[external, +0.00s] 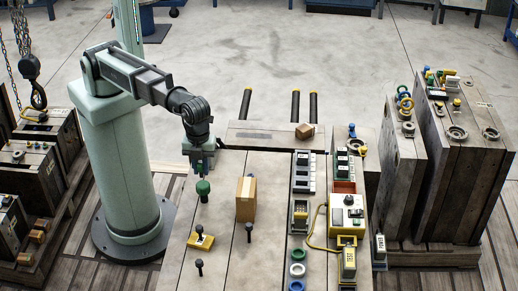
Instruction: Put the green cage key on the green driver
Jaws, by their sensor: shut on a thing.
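My gripper (201,164) points straight down over the left part of the wooden table. It is shut on a small dark green piece (199,169), which I take to be the green cage key; the fingers hide most of it. Directly below stands an upright green driver (203,187) with a rounded green body and a narrow dark foot. The held piece is just above the driver's top; I cannot tell whether they touch.
A cardboard box (246,198) stands close to the right of the driver. A yellow block (201,242) with a dark peg and other black pegs (249,232) stand in front. Racks, coloured rings (297,270) and a yellow control box (347,212) fill the table's right side.

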